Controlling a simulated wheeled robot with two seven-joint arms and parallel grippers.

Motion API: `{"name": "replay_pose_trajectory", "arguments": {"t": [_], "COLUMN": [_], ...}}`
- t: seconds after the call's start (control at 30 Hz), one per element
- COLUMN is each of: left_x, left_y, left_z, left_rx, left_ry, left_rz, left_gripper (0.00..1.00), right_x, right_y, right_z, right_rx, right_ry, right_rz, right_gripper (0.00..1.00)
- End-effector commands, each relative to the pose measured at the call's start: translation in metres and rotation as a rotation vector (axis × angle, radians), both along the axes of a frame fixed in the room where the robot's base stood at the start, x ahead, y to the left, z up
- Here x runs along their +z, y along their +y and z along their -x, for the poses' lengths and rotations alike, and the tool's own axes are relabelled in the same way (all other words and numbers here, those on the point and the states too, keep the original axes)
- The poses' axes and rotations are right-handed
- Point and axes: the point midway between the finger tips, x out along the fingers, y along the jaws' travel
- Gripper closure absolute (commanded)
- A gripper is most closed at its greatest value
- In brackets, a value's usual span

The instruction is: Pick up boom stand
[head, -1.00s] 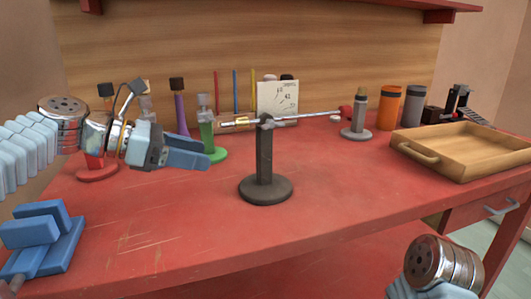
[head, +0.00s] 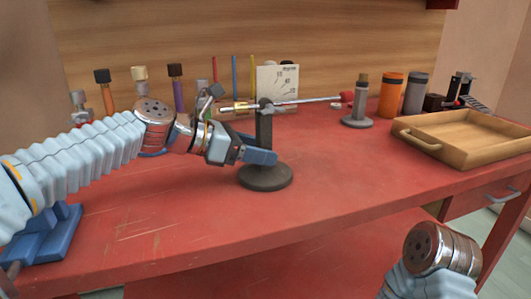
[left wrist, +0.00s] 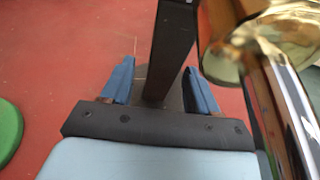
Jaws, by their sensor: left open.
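The boom stand (head: 264,140) stands upright on the red table, with a dark post, a round dark base (head: 265,178) and a thin metal boom (head: 300,101) with a red tip at its right end. My left gripper (head: 262,157) is at the lower part of the post, just above the base. In the left wrist view the dark post (left wrist: 170,45) stands between the two blue fingers (left wrist: 160,85), which are open with a gap visible beside the post. The right gripper is out of view; only part of my right arm shows at the bottom right.
A wooden tray (head: 465,135) is on the right of the table (head: 330,200). A grey-based stand (head: 358,120) and orange (head: 391,95) and grey (head: 415,95) cylinders are behind. Several coloured bottles and a white dial card (head: 278,85) line the back. The front middle is clear.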

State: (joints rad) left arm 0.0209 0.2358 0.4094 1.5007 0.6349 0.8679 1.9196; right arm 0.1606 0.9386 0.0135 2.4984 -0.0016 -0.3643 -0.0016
Motion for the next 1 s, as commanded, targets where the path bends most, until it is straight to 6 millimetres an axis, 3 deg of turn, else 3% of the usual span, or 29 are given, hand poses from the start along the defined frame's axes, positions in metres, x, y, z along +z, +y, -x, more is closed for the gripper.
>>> {"name": "replay_pose_trajectory", "arguments": {"t": [0.23,0.6,1.0], "left_x": [-0.0006,-0.0006,0.0035], "left_y": [-0.0015,-0.0012,-0.0013], "left_z": [-0.0009,-0.0009,-0.0008], "left_rx": [0.001,0.001,0.001], "left_ry": [0.0,0.0,-0.002], "left_rz": [0.0,0.0,0.001], "left_gripper": [0.42,0.99,1.0], "right_x": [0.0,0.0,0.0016], "right_y": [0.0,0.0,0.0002], "right_z": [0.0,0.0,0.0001], "right_rx": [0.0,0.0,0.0], "right_ry": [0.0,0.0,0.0], "right_rz": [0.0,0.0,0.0], "right_gripper": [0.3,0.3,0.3]}}
